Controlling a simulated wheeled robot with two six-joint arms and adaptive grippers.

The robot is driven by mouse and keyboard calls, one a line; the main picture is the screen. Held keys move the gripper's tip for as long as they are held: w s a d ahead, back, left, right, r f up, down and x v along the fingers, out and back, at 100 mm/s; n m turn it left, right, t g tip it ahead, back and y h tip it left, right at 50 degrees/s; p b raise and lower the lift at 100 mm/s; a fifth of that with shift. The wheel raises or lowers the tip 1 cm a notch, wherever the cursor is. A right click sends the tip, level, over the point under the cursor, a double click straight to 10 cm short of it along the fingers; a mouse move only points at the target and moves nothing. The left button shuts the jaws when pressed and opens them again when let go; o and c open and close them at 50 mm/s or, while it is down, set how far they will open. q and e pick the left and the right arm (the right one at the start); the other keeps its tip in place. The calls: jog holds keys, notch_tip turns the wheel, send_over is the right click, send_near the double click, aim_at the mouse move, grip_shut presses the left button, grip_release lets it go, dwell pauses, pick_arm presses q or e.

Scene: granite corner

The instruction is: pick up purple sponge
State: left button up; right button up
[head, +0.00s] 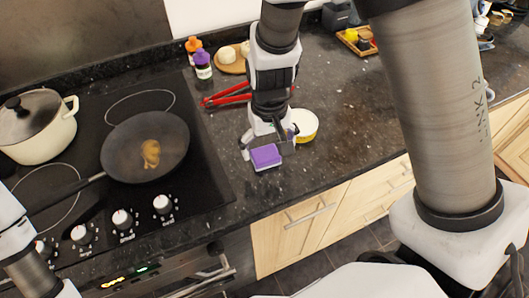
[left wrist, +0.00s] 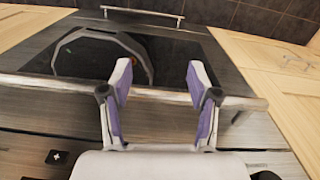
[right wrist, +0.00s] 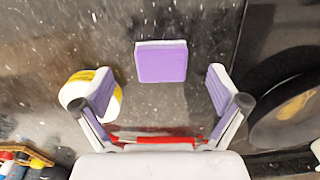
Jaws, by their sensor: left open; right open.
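The purple sponge (head: 266,156) lies on the dark granite counter near its front edge, right of the stove. In the right wrist view the sponge (right wrist: 161,62) has a purple face and a pale edge, and lies ahead of and between the fingertips. My right gripper (head: 267,143) is open and empty, just behind the sponge in the head view; its two fingers (right wrist: 158,90) stand apart with the sponge not between the pads. My left gripper (left wrist: 157,85) is open and empty, facing the oven front; it is outside the head view.
A white and yellow tub (head: 305,125) stands right beside my right gripper. Red-handled tongs (head: 226,95) lie behind it. A pan (head: 146,147) and a pot (head: 37,125) are on the stove. Two small bottles (head: 202,64) and a wooden board (head: 231,60) stand at the back.

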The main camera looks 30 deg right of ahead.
aim_at(266, 155)
jog(key=f, duration=0.1)
jog(key=w+f, duration=0.1)
jog(key=f, duration=0.2)
jog(key=shift+w+f, duration=0.2)
jog(key=shift+w, duration=0.1)
jog(key=shift+s+r, duration=0.15)
jog(key=shift+s, duration=0.15)
jog(key=c, duration=0.9)
jog(key=shift+r, duration=0.1)
